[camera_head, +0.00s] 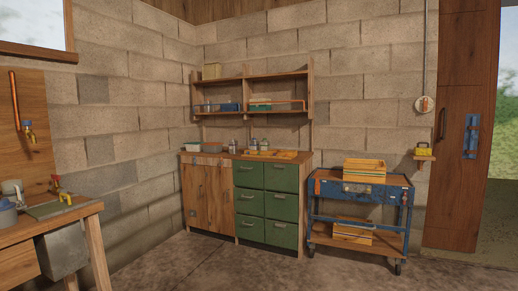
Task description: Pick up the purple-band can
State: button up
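I cannot make out a purple band on any can from this distance. Several small grey can-like containers stand on the far wooden counter; one (204,147) is toward the left and a pair (253,144) is near the middle. They are too small to tell their bands apart. My gripper does not show in this view, and nothing held shows either.
The counter tops a cabinet with green drawers (264,197). A wall shelf (250,77) hangs above it. A blue wheeled cart (330,190) with wooden crates (364,170) stands to its right. A workbench (82,211) is at left. The concrete floor between is clear.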

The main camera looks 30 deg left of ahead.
aim_at(232, 145)
jog(key=i+j+u, duration=0.65)
jog(key=i, duration=0.25)
jog(key=i+j+u, duration=0.2)
jog(key=i+u, duration=0.15)
jog(key=i, duration=0.15)
jog(key=i+u, duration=0.3)
jog(key=i, duration=0.2)
jog(key=i+j, duration=0.1)
jog(key=i, duration=2)
jog(key=i+j+z, duration=0.15)
jog(key=i+z, duration=0.25)
jog(key=i, duration=0.25)
jog(key=i+j+z, duration=0.4)
jog(key=i, duration=0.25)
jog(key=i+j+z, duration=0.45)
jog(key=i, duration=0.15)
